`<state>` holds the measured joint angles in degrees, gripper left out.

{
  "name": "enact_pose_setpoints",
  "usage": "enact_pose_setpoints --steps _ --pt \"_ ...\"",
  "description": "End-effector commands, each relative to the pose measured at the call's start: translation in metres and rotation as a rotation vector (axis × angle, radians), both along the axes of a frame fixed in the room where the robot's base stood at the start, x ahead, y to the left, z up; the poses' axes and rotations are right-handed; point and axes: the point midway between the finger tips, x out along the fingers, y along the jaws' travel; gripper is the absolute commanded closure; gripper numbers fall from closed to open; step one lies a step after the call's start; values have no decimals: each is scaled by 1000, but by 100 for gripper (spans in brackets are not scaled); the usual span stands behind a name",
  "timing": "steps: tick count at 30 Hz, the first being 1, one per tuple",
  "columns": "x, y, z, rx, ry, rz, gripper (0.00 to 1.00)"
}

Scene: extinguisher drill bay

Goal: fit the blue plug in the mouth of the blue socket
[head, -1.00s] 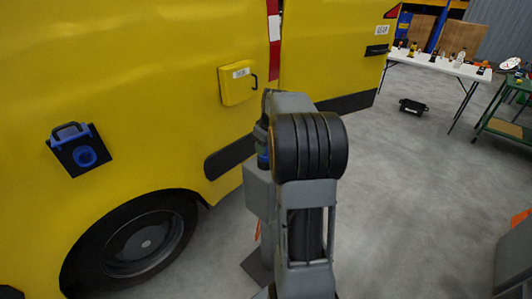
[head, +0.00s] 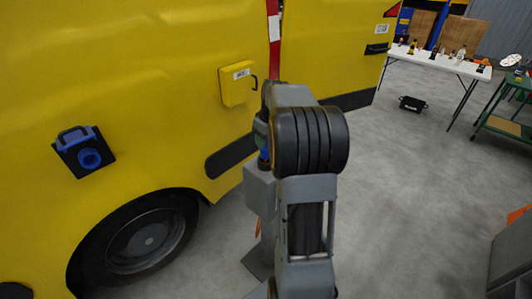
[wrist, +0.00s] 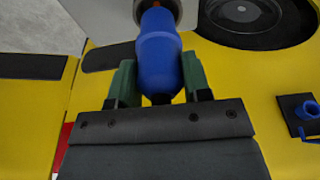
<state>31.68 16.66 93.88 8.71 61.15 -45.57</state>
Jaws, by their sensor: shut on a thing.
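The blue plug (wrist: 158,55) is between the two green fingers of my gripper (wrist: 158,78), shut on its body in the wrist view. Its far end points to the top of the picture, at a dark ring on a grey stand; I cannot tell whether it is inside the ring. In the head view a small part of the plug (head: 264,155) shows beside my arm, which hides most of my gripper. The blue socket (head: 89,158), with a raised blue lid, is on a black plate on the yellow vehicle at left. It also shows at the right edge of the wrist view (wrist: 307,111).
The grey stand (head: 259,190) is right by my gripper. The yellow vehicle side (head: 150,100) fills the left, with a wheel (head: 146,240) below the socket and a yellow box (head: 236,86) farther along. Grey floor is open at right, before a white table (head: 440,62).

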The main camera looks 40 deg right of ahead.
Motion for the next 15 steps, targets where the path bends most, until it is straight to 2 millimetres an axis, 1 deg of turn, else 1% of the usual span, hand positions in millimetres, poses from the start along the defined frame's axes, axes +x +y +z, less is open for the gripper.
enact_pose_setpoints --steps 1,11,15 --pt "0 0 2 -1 -1 0 84" --pt "0 0 2 -1 -1 0 84" --pt "0 0 5 -1 -1 0 84"
